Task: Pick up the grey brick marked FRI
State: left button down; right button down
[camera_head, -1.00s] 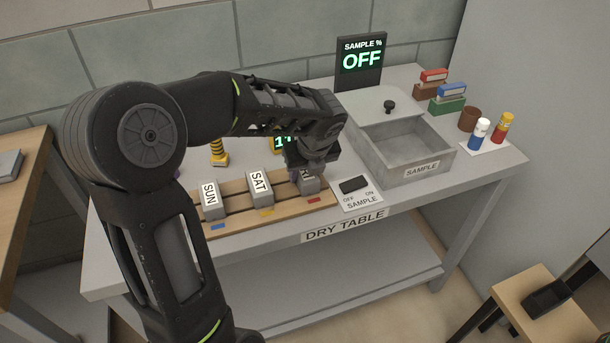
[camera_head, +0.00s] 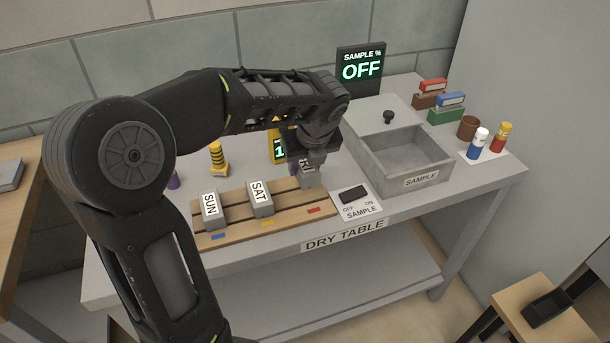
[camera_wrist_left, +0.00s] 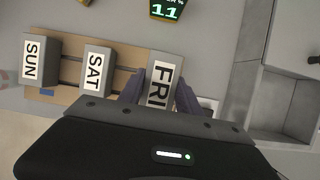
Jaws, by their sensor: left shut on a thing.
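The grey brick marked FRI (camera_wrist_left: 163,82) is between the two fingers of my left gripper (camera_wrist_left: 160,95) in the left wrist view, with its white label facing the camera. In the head view the FRI brick (camera_head: 309,178) hangs below my left gripper (camera_head: 307,165), which is shut on it, over the right end of the wooden slatted rack (camera_head: 235,226). Its label is mostly hidden there by the gripper. My right gripper is not in view.
Grey bricks marked SUN (camera_head: 211,210) and SAT (camera_head: 260,199) stand on the rack. Right of it are a switch panel (camera_head: 355,197) and an open grey SAMPLE box (camera_head: 422,170). A screen (camera_head: 361,68) reads OFF. A yellow-black striped object (camera_head: 218,160) stands behind the rack.

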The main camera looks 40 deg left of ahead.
aim_at(305, 162)
pick_arm(q)
notch_tip(305, 162, up, 5)
jog(key=shift+f, duration=0.2)
jog(key=shift+f, duration=0.1)
dwell(0.4)
